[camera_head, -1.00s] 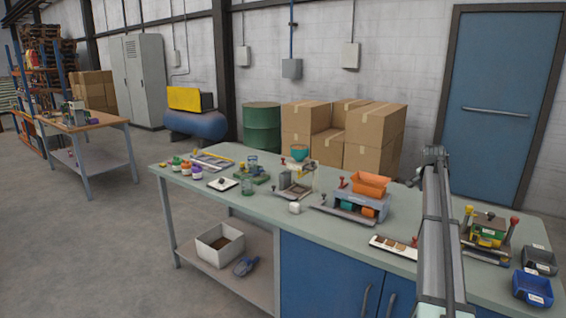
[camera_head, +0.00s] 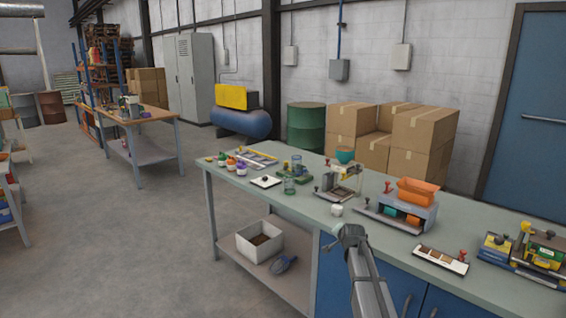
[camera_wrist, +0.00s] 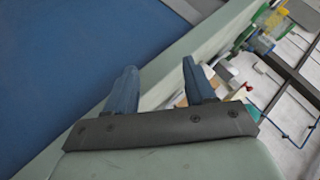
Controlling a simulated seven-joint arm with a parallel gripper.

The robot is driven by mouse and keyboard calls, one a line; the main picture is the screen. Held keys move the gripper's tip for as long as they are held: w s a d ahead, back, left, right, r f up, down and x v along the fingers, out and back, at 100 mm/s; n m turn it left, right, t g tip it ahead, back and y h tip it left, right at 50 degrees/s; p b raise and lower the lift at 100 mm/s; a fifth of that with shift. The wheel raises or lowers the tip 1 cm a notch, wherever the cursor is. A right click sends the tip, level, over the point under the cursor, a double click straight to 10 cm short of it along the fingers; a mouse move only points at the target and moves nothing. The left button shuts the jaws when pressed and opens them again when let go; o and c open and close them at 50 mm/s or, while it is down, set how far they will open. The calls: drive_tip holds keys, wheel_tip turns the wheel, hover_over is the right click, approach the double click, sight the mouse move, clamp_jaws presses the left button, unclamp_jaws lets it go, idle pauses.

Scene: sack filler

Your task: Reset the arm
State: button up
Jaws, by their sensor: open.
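My gripper (camera_wrist: 160,82) shows in the wrist view with its two blue fingers apart and nothing between them. The workbench (camera_head: 300,205) has a pale green top and blue cabinet doors.
On the bench stand a sack filler-like frame (camera_head: 341,180), a grey unit with an orange hopper (camera_head: 417,192), a sample tray (camera_head: 440,260) and a yellow-green device (camera_head: 540,249). A white bin (camera_head: 260,241) sits on the lower shelf.

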drive_tip(key=s+a+f+n+g, duration=0.2)
drive_tip(key=s+f+g, duration=0.2)
drive_tip(key=s+f, duration=1.15)
drive_tip(key=s+a+f+n+g, duration=0.2)
drive_tip(key=s+f+g, duration=0.2)
drive_tip(key=s+f, duration=1.15)
drive_tip(key=s+f+n+g, duration=0.2)
drive_tip(key=s+f+g, duration=0.1)
drive_tip(key=s, duration=0.9)
drive_tip(key=s+f+n+g, duration=0.1)
drive_tip(key=s+f+g, duration=0.2)
drive_tip(key=s, duration=1)
drive_tip(key=s+f+n+g, duration=0.2)
drive_tip(key=s+f, duration=0.5)
drive_tip(key=s, duration=0.6)
drive_tip(key=shift+a+f+n+g, duration=0.15)
drive_tip(key=shift+a+n+g, duration=0.2)
drive_tip(key=shift+g, duration=0.25)
drive_tip(key=shift+w, duration=0.15)
